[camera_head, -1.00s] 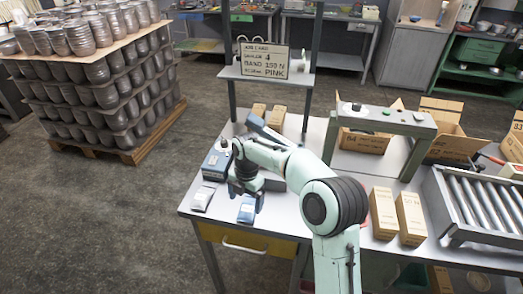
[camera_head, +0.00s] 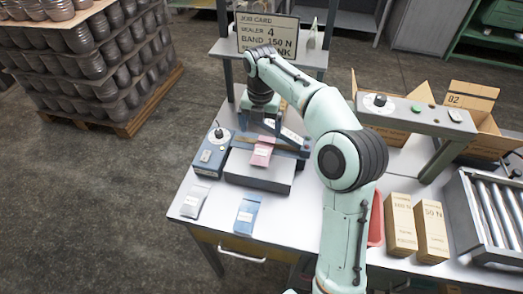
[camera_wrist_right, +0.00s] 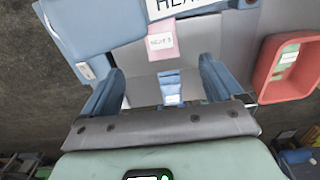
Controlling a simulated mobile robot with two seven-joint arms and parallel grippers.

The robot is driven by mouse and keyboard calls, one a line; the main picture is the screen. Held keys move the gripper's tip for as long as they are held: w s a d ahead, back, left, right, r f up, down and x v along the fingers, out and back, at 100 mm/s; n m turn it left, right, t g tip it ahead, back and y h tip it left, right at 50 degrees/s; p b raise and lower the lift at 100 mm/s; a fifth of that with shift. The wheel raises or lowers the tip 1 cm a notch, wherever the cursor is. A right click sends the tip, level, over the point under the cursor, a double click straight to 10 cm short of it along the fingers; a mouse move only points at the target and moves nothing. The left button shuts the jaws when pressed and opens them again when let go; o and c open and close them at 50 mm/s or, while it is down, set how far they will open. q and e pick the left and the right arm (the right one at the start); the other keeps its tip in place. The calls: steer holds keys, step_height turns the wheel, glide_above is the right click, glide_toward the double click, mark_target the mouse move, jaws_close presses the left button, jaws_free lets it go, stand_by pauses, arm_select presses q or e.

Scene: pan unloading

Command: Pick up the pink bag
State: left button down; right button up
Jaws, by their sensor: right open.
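The pink bag (camera_head: 262,153) lies on the bench sealer (camera_head: 258,175), its near end over the grey front plate and its far end at the blue bar. It also shows in the right wrist view (camera_wrist_right: 162,41), with a small white label. My right gripper (camera_head: 262,127) is open and empty, pointing down just behind the pink bag at the sealer's bar. In the wrist view its two fingers (camera_wrist_right: 163,75) stand wide apart, with the pink bag beyond their tips. I cannot tell how high they are. My left gripper is out of view.
A silver bag (camera_head: 195,202) and a blue bag (camera_head: 247,215) lie at the table's front left. A job card (camera_head: 268,35) stands on the shelf behind. A red tray (camera_head: 376,218) is partly behind my arm. Two tan boxes (camera_head: 416,228) stand to the right.

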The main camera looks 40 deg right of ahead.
glide_above(262, 150)
steer(key=s+a, duration=0.1)
step_height(262, 150, down, 5)
steer(key=shift+s+f+b, duration=0.1)
steer(key=shift+b, duration=0.35)
steer(key=shift+w+f, duration=0.2)
steer(key=shift+f, duration=0.3)
steer(key=f, duration=0.5)
steer(key=shift+w+d+b, duration=0.3)
steer(key=shift+d, duration=0.1)
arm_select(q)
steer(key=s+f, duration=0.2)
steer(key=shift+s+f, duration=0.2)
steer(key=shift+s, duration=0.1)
